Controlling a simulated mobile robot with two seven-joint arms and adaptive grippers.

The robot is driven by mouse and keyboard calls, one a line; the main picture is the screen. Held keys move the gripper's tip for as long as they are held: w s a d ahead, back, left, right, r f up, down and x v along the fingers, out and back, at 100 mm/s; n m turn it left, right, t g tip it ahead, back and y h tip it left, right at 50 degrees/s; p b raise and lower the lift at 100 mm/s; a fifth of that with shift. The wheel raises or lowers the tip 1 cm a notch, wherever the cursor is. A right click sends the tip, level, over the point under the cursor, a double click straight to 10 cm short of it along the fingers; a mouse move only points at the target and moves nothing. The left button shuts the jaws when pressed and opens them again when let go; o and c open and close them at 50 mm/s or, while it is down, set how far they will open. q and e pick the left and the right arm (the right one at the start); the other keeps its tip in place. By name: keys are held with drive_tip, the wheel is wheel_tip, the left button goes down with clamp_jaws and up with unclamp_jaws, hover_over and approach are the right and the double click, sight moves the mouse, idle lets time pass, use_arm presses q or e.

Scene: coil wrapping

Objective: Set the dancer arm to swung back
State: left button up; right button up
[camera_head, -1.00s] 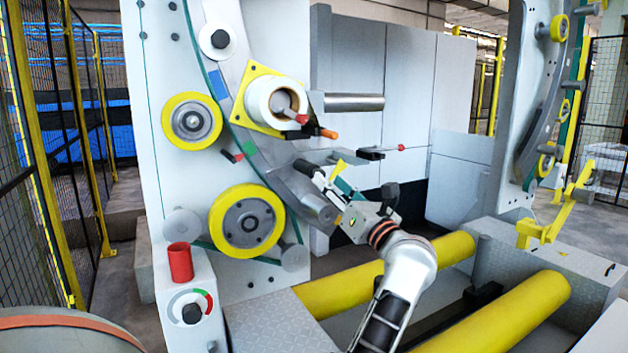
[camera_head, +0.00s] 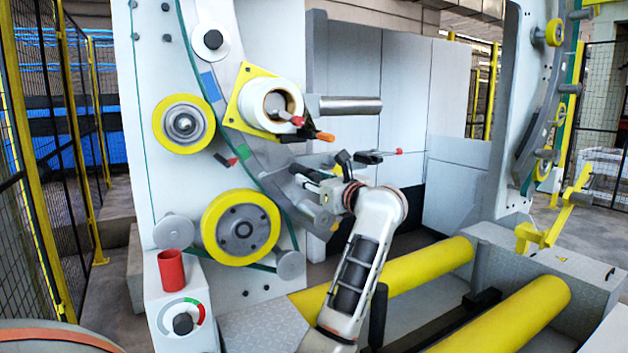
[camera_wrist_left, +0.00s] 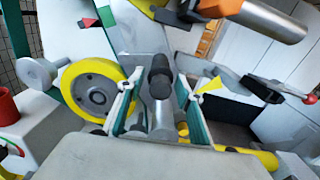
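A grey bar with a black grip (camera_head: 303,171) stands out from the large left machine plate; I take it to be the dancer arm's handle. In the left wrist view the black grip (camera_wrist_left: 160,82) lies between my left fingers, with a grey roller end below it. My left gripper (camera_head: 318,192) is at this grip, its fingers partly hidden by the wrist. In the wrist view my left gripper (camera_wrist_left: 160,108) has its two teal-padded fingers apart, one each side of the grip, with gaps visible. My right gripper is not in view.
A white spool on a yellow plate (camera_head: 245,95) and a grey shaft (camera_head: 345,105) sit above the gripper. A red-tipped lever (camera_head: 380,155) is right of it. A yellow-rimmed wheel (camera_head: 241,227) is left. Yellow rollers (camera_head: 430,262) lie below. A control box with a dial (camera_head: 183,324) stands front left.

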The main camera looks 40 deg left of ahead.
use_arm(q)
clamp_jaws()
